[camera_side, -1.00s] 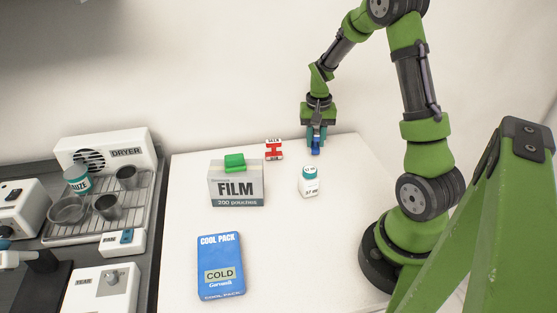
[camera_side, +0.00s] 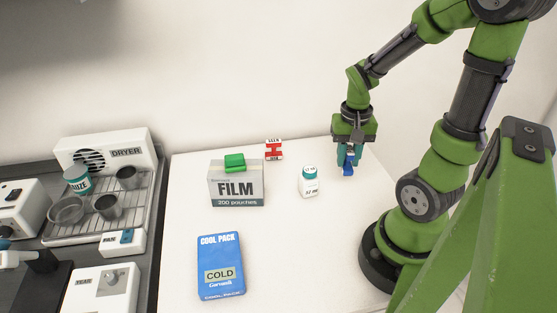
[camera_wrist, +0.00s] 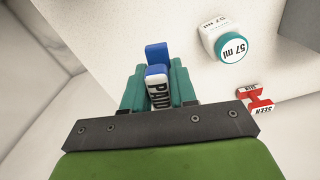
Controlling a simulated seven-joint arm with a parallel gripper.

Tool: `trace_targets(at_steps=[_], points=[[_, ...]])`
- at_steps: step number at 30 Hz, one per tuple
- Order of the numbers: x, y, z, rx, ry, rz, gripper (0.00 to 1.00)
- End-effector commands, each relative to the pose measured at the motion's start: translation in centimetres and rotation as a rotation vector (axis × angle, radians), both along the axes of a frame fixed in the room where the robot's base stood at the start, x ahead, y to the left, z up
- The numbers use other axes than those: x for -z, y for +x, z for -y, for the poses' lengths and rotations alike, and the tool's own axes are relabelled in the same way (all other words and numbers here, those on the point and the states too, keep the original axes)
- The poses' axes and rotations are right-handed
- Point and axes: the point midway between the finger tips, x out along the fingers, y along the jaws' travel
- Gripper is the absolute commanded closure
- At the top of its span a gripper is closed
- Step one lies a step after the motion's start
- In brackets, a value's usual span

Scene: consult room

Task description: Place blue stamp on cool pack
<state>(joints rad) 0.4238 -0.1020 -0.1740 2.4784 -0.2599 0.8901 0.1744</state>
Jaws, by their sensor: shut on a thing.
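The blue stamp (camera_side: 348,169) is held in my gripper (camera_side: 347,158), whose teal fingers are shut on it. In the wrist view the stamp (camera_wrist: 157,72) shows its blue body and a white label with partly hidden black letters, between the fingers (camera_wrist: 160,88). The gripper is above the table's back right part, to the right of the small bottle. The blue cool pack (camera_side: 221,281) lies flat at the front of the table, well to the left of and nearer than the gripper. Its top is bare, with a "COLD" label.
A film box (camera_side: 236,188) with a green stamp (camera_side: 234,163) on top stands behind the cool pack. A teal-capped bottle (camera_side: 309,184) and a red-and-white stamp (camera_side: 274,149) stand nearby. A dryer rack (camera_side: 105,205) is at left. The white table is clear right of the cool pack.

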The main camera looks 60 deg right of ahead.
Motion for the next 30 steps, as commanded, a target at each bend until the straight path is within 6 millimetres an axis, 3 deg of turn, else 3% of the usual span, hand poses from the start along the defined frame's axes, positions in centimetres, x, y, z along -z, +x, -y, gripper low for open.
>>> trace_targets(at_steps=[9, 14, 20, 23, 30], points=[[-6.4, 0.1, 0.0, 0.0, -0.004, 0.007, 1.0], [-6.1, 1.5, -2.9, -0.116, 0.001, 0.001, 1.0], [-6.1, 3.0, -7.7, -0.298, 0.002, 0.001, 1.0], [-6.1, 3.4, -11.1, -0.422, 0.002, 0.002, 1.0], [-6.1, 2.0, -19.6, -0.736, 0.002, 0.001, 1.0]])
